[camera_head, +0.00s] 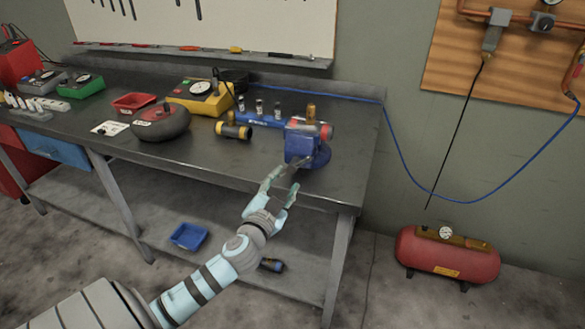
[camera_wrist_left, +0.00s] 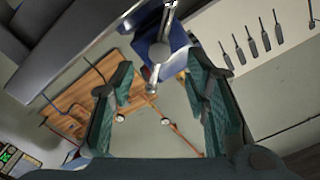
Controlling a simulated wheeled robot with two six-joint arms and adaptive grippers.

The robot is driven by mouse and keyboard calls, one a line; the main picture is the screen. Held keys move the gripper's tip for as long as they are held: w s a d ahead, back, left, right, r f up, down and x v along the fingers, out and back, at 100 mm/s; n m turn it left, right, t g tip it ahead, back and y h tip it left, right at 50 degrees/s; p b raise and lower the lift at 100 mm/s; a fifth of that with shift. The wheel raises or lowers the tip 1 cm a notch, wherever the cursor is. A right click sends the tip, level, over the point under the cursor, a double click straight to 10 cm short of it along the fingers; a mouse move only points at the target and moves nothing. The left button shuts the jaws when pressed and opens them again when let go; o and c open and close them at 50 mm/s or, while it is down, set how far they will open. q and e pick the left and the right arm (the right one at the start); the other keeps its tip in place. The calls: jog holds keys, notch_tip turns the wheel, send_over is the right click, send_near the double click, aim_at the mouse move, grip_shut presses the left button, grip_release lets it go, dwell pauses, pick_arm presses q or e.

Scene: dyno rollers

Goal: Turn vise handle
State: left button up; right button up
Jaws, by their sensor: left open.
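The blue vise (camera_head: 305,142) with red parts stands at the front right corner of the dark workbench. Its thin grey handle (camera_head: 295,163) shows at the vise's front, close to my fingertips. My left gripper (camera_head: 283,184) is open at the bench's front edge, just below and in front of the vise. In the left wrist view, the metal handle (camera_wrist_left: 155,74) ends in a round knob and lies between my open fingers (camera_wrist_left: 160,90), farther out, with the blue vise body (camera_wrist_left: 150,50) behind it. I see no contact with the handle. My right gripper is out of view.
The workbench (camera_head: 205,160) holds a black-yellow cylinder (camera_head: 233,130), a dark round device (camera_head: 160,122) and a yellow gauge box (camera_head: 200,97). A blue tray (camera_head: 189,236) is on the lower shelf. A red compressor (camera_head: 447,257) stands on the floor at right.

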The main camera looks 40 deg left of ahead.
aim_at(292, 170)
pick_arm(q)
jog(key=x, duration=0.7)
jog(key=shift+w+a, duration=0.1)
jog(key=shift+w, duration=0.3)
grip_shut()
jog(key=shift+m, duration=0.4)
jog(key=shift+m+p, duration=0.45)
jog(key=shift+m, duration=0.75)
jog(key=shift+m+p, duration=0.35)
jog(key=shift+m, duration=1.25)
jog(key=shift+f, duration=0.1)
